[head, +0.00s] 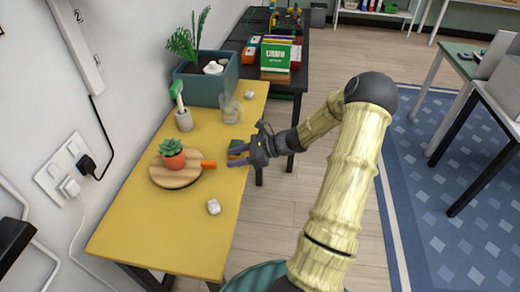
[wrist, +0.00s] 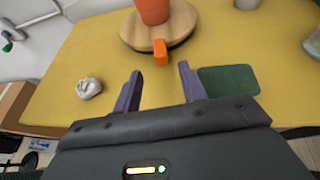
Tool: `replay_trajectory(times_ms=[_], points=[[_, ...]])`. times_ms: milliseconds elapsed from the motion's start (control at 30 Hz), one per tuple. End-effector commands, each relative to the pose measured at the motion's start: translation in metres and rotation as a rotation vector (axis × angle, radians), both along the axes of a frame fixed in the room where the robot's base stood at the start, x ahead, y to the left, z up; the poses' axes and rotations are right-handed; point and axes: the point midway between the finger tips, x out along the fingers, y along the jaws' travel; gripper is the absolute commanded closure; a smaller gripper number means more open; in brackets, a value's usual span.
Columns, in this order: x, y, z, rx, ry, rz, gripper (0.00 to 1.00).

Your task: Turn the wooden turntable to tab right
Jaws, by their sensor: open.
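The wooden turntable (head: 172,180) is a round wood disc on the yellow table, with a small succulent in an orange pot (head: 174,159) standing on it. Its orange tab (head: 209,164) points to the right in the head view. In the wrist view the turntable (wrist: 138,39) is at the top, and the tab (wrist: 160,52) points toward my gripper (wrist: 157,85). My gripper (head: 233,156) is open and empty at the table's right edge, its two purple fingers apart. A gap of bare table shows between the fingertips and the tab.
The yellow table (head: 190,235) also holds a crumpled white lump (head: 213,207), a dark green pad (head: 236,146) beside my fingers, a grey cup with a green-headed tool (head: 183,119), a clear cup (head: 231,111) and a teal planter (head: 203,87). The wall borders the left side.

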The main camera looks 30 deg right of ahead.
Motion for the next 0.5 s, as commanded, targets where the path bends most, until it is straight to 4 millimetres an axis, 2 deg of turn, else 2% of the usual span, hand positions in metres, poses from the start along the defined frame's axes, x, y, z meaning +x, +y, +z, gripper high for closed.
replay_trajectory(times_ms=[300,500], points=[[-0.031,-0.05,0.025,-0.002,-0.002,-0.004,0.58],[-0.042,-0.065,0.033,0.0,-0.001,-0.002,0.58]])
